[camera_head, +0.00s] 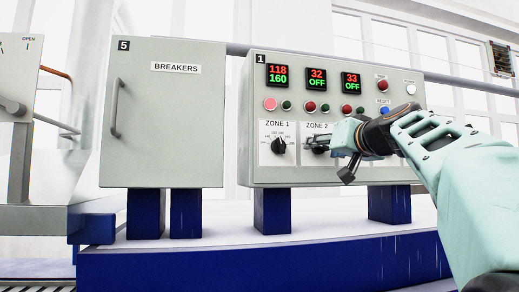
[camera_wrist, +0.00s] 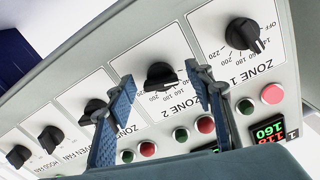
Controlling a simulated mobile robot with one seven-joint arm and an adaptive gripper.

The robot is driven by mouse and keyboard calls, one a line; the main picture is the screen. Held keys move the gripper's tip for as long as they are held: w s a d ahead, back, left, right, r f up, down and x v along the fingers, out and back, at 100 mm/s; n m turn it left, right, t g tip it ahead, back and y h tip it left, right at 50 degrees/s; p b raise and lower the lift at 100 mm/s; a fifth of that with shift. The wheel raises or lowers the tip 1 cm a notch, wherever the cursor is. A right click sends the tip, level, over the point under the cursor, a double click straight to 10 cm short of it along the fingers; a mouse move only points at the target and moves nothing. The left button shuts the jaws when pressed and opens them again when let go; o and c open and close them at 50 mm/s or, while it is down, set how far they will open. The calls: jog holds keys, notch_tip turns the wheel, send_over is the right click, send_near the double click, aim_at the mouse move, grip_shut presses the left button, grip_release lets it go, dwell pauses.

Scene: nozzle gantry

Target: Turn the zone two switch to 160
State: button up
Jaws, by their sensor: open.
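The zone two switch is a black rotary knob (camera_wrist: 161,77) on a white plate marked ZONE 2, seen upside down in the wrist view. Its bar lies roughly level across that view; I cannot read its exact setting. My gripper (camera_wrist: 160,74) is open, with one blue finger on either side of the knob; contact is not clear. In the head view my gripper (camera_head: 322,143) is at the ZONE 2 plate (camera_head: 316,128) and largely hides the knob. The middle display (camera_head: 317,79) reads 32 above OFF.
The zone 1 knob (camera_wrist: 243,35) is close beside the right finger, and its display (camera_head: 278,75) reads 118 over 160. More knobs (camera_wrist: 50,139) line the panel to the left. Red and green buttons (camera_wrist: 206,125) sit near the fingers. A breakers cabinet (camera_head: 162,120) stands left.

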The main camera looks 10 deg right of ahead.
jog(key=shift+w, duration=0.2)
jog(key=shift+s, duration=0.1)
jog(key=shift+c, duration=0.5)
jog(key=c, duration=1.1)
jog(key=shift+o, duration=0.2)
jog(key=shift+m, duration=0.3)
jog(key=m+p, duration=0.1)
jog(key=m, duration=0.4)
jog(key=shift+r, duration=0.2)
jog(key=m+p, duration=0.2)
jog(key=m, duration=0.4)
jog(key=shift+a, duration=0.15)
